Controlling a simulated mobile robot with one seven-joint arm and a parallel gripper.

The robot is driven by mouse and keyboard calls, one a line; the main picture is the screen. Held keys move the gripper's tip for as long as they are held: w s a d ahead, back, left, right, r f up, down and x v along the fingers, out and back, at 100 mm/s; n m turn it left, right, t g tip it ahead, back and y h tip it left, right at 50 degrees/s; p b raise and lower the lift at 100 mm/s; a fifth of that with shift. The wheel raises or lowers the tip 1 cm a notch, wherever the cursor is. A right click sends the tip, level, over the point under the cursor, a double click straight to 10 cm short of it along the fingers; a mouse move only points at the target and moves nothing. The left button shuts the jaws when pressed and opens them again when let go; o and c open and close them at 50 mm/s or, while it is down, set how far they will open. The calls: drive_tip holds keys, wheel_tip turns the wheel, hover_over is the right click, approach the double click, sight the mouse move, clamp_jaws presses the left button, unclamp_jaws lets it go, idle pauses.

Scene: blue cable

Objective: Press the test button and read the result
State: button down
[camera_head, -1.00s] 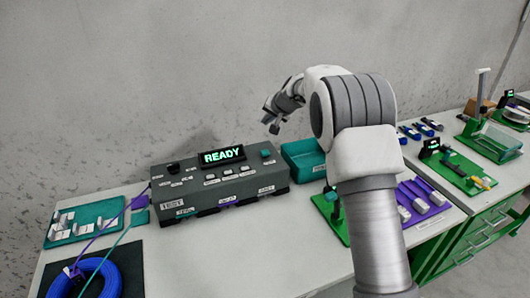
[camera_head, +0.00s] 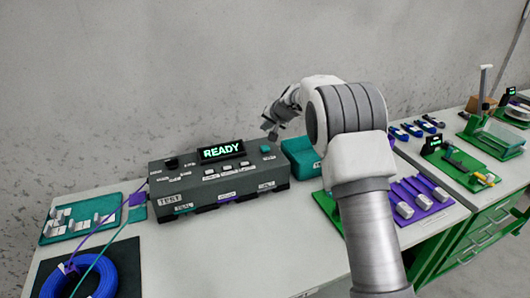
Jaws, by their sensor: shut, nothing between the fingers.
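The dark grey tester box (camera_head: 217,182) stands on the white bench, with a display (camera_head: 222,151) that reads "READY" in green letters. Several buttons and labels are on its top, and a "TEST" label (camera_head: 170,199) is on its front left. A teal button (camera_head: 265,150) is at its right end and a black knob (camera_head: 171,163) at its left. My gripper (camera_head: 270,133) is shut and empty, pointing down above the right end of the box, apart from it. A blue cable coil (camera_head: 112,276) lies at the lower left, with purple and teal leads running to the box's left side.
A teal bin (camera_head: 302,158) stands right of the box, partly behind my arm. A teal board (camera_head: 70,220) with white parts lies at the left. Purple and green trays (camera_head: 425,190) fill the right.

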sight(263, 146)
wheel_tip(263, 146, down, 5)
drive_tip(key=b, duration=0.3)
idle(1.9)
drive_tip(key=shift+f+b, duration=0.45)
drive_tip(key=shift+b, duration=0.1)
drive_tip(key=shift+f+b, duration=0.5)
drive_tip(key=shift+f, duration=0.1)
idle(0.4)
drive_tip(key=shift+r, duration=0.1)
drive_tip(key=shift+r+p, duration=0.65)
drive_tip(key=shift+r, duration=0.25)
drive_tip(key=shift+r, duration=0.15)
wheel_tip(263, 146, up, 5)
drive_tip(key=p, duration=0.3)
drive_tip(key=shift+p, duration=0.3)
